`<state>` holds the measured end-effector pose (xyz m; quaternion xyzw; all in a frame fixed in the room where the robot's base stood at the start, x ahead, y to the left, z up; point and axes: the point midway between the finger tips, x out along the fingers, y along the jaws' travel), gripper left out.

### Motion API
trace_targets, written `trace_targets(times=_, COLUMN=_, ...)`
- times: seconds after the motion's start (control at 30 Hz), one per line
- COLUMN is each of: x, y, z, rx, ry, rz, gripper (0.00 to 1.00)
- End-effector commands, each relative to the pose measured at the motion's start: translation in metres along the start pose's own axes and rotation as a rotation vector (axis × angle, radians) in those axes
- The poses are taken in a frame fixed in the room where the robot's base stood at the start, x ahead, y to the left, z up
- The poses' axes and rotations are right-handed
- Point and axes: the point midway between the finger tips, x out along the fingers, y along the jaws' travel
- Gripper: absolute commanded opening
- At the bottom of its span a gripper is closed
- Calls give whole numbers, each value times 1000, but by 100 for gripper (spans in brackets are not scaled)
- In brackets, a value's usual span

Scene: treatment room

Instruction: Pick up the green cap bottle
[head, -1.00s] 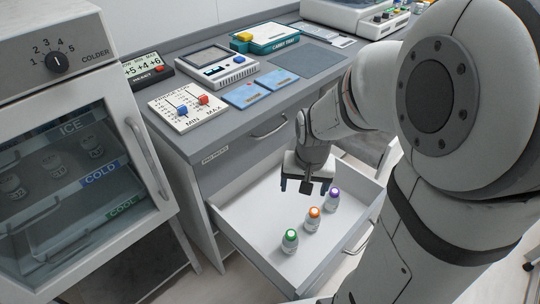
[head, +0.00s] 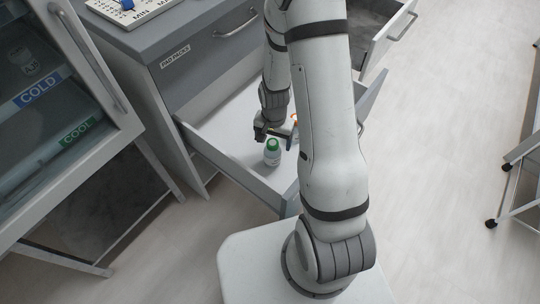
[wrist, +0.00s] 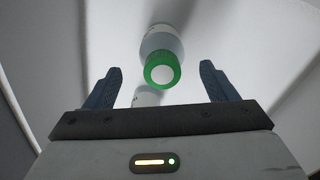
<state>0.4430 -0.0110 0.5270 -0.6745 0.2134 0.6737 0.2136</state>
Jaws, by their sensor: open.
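The green cap bottle (head: 272,152) is a small white bottle with a green cap, standing upright in the open drawer (head: 235,168) in the head view. In the wrist view the green cap bottle (wrist: 161,62) shows just beyond the fingertips, between their lines, with its cap toward the camera. My gripper (wrist: 160,85) is open, with its two dark blue fingers apart and nothing between them that I can see held. In the head view my gripper (head: 274,135) is low in the drawer, just behind the bottle and partly hidden by my arm.
The orange cap bottle (head: 294,119) is mostly hidden behind my arm. The drawer walls stand close around the gripper. The fridge (head: 75,100) is at left and the counter (head: 180,35) above the drawer.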

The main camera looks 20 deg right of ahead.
Motion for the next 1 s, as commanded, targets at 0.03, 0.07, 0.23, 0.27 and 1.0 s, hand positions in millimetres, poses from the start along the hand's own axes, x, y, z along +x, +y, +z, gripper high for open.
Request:
trace_targets(times=0.03, x=11, y=0, z=1, rx=-1, ry=-2, rz=2, gripper=79)
trace_targets(times=0.07, x=16, y=-1, z=2, rx=-1, ry=-3, rz=2, gripper=79)
trace_targets(times=0.23, x=40, y=-2, z=2, rx=-1, ry=-3, rz=2, gripper=79)
trace_targets(times=0.27, x=42, y=-2, z=2, rx=-1, ry=-3, rz=2, gripper=79)
trace_targets(times=1.0, x=42, y=-2, z=2, rx=-2, ry=-1, rz=1, gripper=38)
